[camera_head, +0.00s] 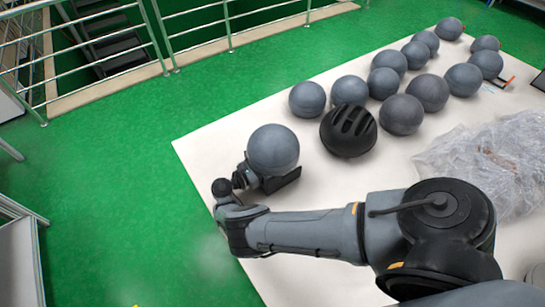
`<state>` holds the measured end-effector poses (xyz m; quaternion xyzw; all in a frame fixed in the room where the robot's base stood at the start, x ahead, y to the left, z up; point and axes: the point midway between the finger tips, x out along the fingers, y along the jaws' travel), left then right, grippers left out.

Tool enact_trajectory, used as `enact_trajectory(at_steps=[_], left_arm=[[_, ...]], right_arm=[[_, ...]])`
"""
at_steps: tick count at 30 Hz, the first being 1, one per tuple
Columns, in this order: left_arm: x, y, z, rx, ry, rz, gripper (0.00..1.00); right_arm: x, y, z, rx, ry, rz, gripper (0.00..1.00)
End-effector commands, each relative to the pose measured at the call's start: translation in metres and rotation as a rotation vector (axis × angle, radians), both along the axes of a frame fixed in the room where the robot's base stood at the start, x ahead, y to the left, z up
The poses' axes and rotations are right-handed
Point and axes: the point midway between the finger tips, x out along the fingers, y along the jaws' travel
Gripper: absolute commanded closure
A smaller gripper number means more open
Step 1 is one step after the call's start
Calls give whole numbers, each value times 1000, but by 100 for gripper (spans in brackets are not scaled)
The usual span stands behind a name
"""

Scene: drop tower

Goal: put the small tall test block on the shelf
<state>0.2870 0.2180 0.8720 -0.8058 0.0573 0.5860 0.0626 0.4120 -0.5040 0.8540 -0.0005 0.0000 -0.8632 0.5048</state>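I cannot make out a small tall test block or a shelf in the head view. One arm of mine comes in from the lower right, so I take it as my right arm. It reaches left across the white table, and its gripper (268,181) is at the table's left side. A grey ball (273,148) is right at this gripper and partly covers it. I cannot tell whether the gripper holds the ball or is only beside it. The finger opening is hidden. My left gripper is not in view.
The white table (205,150) carries several grey balls (428,92), a black slotted helmet (348,131) and crumpled clear plastic (490,165) at the right. Metal railings (230,30) and a stair opening lie beyond. Green floor (110,190) is clear at left.

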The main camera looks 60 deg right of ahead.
Motion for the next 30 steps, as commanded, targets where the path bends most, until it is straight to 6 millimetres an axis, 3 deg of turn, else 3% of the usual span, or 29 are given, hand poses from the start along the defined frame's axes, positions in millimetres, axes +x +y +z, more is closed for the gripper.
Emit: enact_trajectory(at_steps=[6,15,30], left_arm=[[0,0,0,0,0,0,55],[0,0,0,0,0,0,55],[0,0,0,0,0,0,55]], right_arm=[[0,0,-1,0,0,0,57],[0,0,0,0,0,0,100],[0,0,0,0,1,0,100]])
